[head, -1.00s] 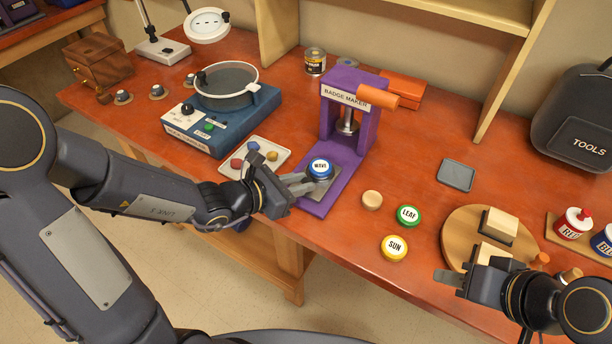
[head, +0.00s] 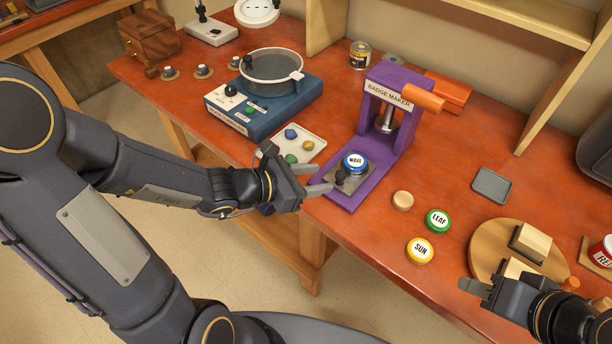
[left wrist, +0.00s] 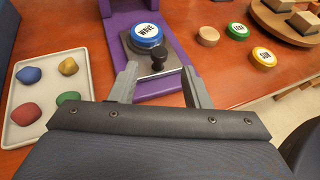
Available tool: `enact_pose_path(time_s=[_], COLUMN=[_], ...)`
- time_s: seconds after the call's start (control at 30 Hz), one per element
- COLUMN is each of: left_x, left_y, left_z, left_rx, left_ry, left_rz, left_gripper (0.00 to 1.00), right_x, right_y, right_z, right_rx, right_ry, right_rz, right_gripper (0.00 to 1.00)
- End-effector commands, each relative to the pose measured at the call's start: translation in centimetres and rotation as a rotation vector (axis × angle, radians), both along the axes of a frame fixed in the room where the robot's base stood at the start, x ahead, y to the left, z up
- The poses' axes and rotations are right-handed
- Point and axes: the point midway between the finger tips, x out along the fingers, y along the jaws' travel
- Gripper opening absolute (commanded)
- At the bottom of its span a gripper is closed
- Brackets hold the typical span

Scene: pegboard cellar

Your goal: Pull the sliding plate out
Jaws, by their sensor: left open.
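The purple badge maker (head: 392,110) stands on the orange bench. Its grey sliding plate (head: 361,182) lies on the purple base, out in front of the press column. A blue WAVE badge (head: 355,163) sits on the plate, and a black knob (head: 341,177) stands at the plate's front. My left gripper (head: 325,180) is open and empty just in front of the plate. In the left wrist view the knob (left wrist: 158,58) is beyond and between the open fingertips (left wrist: 160,78), apart from both. My right gripper (head: 480,288) is at the lower right; its jaw gap is unclear.
A white tray (head: 312,157) with coloured lumps is left of the badge maker. Right of it are a wooden disc (head: 403,200), a green LEAF badge (head: 438,220), a yellow SUN badge (head: 420,250) and a round wooden board (head: 485,245). A grey tray (head: 492,185) lies behind.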

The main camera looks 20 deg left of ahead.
Motion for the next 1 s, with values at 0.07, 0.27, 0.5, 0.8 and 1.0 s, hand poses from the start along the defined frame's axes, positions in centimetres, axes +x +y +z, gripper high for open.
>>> enact_pose_path(time_s=[0.07, 0.27, 0.5, 0.8, 1.0], left_x=[-0.8, -1.9, -2.0, -2.0, -4.2], left_y=[1.0, 2.0, 2.1, 2.0, 0.9], left_z=[0.7, 1.2, 1.1, 1.2, 4.0], left_rx=[0.001, -0.001, 0.0, 0.002, 0.152], left_ry=[-0.002, 0.001, 0.002, -0.003, -0.203], left_rz=[0.005, 0.001, -0.001, -0.005, -0.2], left_gripper=[0.43, 0.43, 0.43, 0.43, 0.43], right_x=[0.0, 0.0, 0.0, 0.0, 0.0], right_y=[0.0, 0.0, 0.0, 0.0, 0.0], right_z=[0.5, 0.7, 0.7, 0.7, 0.7], right_rx=[0.0, 0.0, 0.0, 0.0, 0.0], right_ry=[0.0, 0.0, 0.0, 0.0, 0.0], right_rz=[0.0, 0.0, 0.0, 0.0, 0.0], right_gripper=[0.36, 0.36, 0.36, 0.36, 0.36])
